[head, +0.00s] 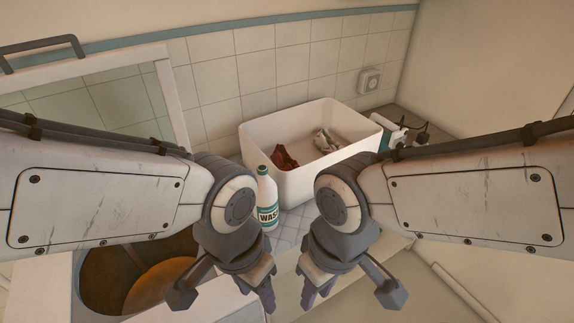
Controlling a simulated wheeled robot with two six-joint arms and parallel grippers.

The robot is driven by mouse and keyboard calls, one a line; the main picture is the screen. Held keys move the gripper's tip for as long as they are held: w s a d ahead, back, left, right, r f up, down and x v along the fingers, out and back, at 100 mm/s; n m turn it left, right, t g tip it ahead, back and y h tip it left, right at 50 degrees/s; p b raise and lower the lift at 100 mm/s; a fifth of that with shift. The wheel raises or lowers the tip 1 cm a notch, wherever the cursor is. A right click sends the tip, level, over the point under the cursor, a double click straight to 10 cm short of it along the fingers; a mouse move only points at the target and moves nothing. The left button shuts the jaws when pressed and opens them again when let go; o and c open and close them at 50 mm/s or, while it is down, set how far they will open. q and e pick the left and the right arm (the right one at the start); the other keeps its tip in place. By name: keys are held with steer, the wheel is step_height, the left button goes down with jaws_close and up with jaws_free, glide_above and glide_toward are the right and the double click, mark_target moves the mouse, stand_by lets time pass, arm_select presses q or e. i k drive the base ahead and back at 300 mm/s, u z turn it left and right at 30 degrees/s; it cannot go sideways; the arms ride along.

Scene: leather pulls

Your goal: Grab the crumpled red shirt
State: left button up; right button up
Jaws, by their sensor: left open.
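The crumpled red shirt (284,158) lies on the bottom of a white open bin (310,186), toward its left side. Part of the shirt is hidden by the bin's front rim. My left gripper (225,297) is open and empty, low in front of the bin and to its left. My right gripper (350,293) also looks open and empty, with its fingers spread, in front of the bin. Both grippers are apart from the shirt.
A grey-white cloth (325,140) lies in the bin, right of the shirt. A white bottle (267,198) labelled WASH stands at the bin's front left. Bottles (393,136) stand to its right. A round opening with a brown interior (135,275) is at lower left. Tiled wall (285,65) behind.

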mark_target(280, 157)
steer(key=z, duration=1.5)
steer(key=i, duration=1.75)
steer(key=u, duration=2.9)
